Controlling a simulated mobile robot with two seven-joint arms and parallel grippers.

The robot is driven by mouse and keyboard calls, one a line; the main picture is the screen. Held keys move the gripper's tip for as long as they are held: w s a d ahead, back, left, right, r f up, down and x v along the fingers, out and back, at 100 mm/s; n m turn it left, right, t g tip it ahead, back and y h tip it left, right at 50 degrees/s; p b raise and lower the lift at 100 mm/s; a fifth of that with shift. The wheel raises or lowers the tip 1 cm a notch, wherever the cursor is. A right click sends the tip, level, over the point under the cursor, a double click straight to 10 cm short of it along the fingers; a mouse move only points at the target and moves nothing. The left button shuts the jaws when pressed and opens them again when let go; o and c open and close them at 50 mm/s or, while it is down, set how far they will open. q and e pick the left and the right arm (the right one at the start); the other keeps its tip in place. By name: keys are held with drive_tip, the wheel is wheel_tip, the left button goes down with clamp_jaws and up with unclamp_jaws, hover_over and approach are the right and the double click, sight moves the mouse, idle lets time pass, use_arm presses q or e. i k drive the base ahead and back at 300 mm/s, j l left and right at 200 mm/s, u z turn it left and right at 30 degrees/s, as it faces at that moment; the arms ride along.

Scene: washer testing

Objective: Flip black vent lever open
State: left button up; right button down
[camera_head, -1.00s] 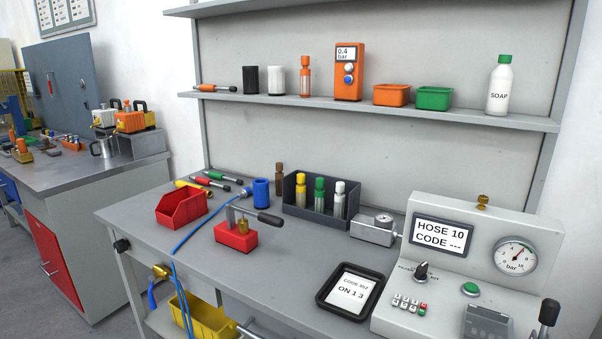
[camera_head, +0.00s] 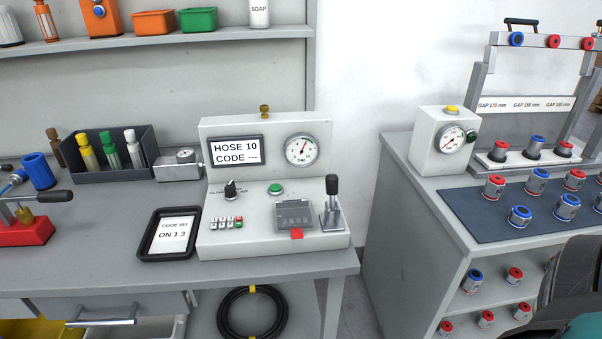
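A black-handled lever (camera_head: 331,200) stands upright on a metal bracket at the right end of the grey test console (camera_head: 215,240). A grey hinged-looking block (camera_head: 294,214) with a red tab (camera_head: 296,234) sits just left of the lever. Neither of my grippers can be made out in view.
A black tray (camera_head: 149,249) with a code card lies left of the console. A red clamp (camera_head: 27,229) with a black handle stands at far left. A gap separates this bench from the right bench (camera_head: 430,218). A dark rounded shape (camera_head: 580,275) fills the lower right corner.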

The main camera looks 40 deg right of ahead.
sight(331, 179)
drive_tip(key=z, duration=1.35)
